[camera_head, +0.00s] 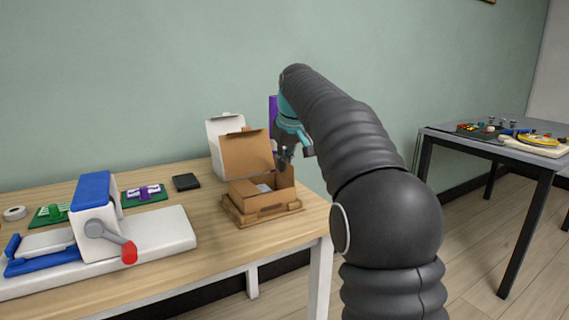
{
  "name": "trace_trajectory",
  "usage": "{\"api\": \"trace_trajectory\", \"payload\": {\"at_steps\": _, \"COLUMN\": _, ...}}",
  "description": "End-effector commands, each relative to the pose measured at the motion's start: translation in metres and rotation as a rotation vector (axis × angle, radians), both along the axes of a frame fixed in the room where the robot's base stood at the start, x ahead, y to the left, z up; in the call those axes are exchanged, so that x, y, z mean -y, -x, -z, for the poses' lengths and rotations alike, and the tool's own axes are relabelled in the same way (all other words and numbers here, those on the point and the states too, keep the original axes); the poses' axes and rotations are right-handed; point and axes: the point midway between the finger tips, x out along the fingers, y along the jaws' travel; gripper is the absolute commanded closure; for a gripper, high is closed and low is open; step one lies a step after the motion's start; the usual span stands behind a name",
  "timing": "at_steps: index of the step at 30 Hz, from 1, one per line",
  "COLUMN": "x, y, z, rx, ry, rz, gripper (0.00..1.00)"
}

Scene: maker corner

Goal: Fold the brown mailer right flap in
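The brown mailer (262,201) is an open cardboard box near the right end of the wooden table. Its lid (247,156) stands up at the back, leaning left. A flap (285,178) stands up on its right side. A small light item (264,188) shows inside. My gripper (286,159), dark with a teal part above it, is just above the right flap, at the lid's right edge. I cannot tell whether it touches the flap. Its fingers are small and partly overlapped, so their opening is unclear.
The mailer sits in a shallow wooden tray (235,217). A white box (214,136) with a raised lid stands behind it. A white and blue press with a red-tipped lever (129,252) is at left. A black slab (186,182) lies behind. Another table (453,134) stands right.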

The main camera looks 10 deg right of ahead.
Motion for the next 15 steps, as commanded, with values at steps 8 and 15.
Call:
{"api": "trace_trajectory", "payload": {"at_steps": 8, "x": -0.014, "y": 0.004, "z": 0.004, "rx": 0.077, "ry": 0.232, "rz": -0.006, "gripper": 1.0}}
{"api": "trace_trajectory", "payload": {"at_steps": 15, "x": -0.023, "y": 0.007, "z": 0.011, "rx": 0.146, "ry": 0.45, "rz": -0.005, "gripper": 1.0}}
